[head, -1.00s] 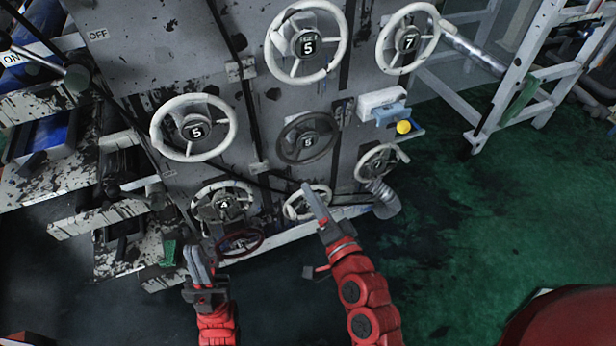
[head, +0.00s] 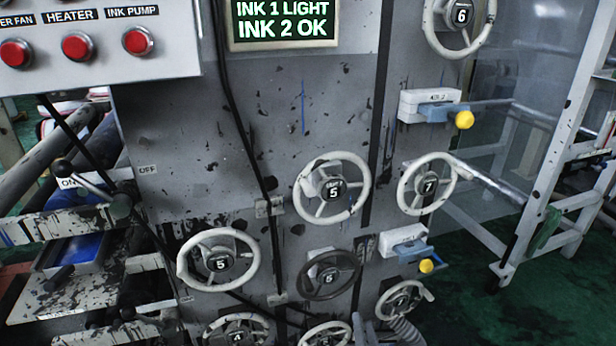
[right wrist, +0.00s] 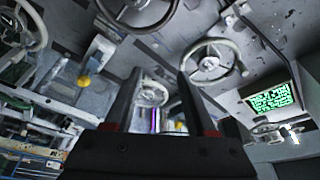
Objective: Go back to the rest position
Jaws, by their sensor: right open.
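My right gripper (right wrist: 159,78) shows in the right wrist view. Its two dark fingers stand apart with nothing between them, and a panel with white handwheels is beyond them. No gripper or arm is in the head view. My left gripper is in neither view.
A lit screen (head: 283,20) reads "INK 1 LIGHT, INK 2 OK"; it also shows in the right wrist view (right wrist: 269,98). A box with red buttons (head: 77,46) is at upper left. A white ladder-like frame (head: 553,150) stands at right. Green floor (head: 470,290) is clear at lower right.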

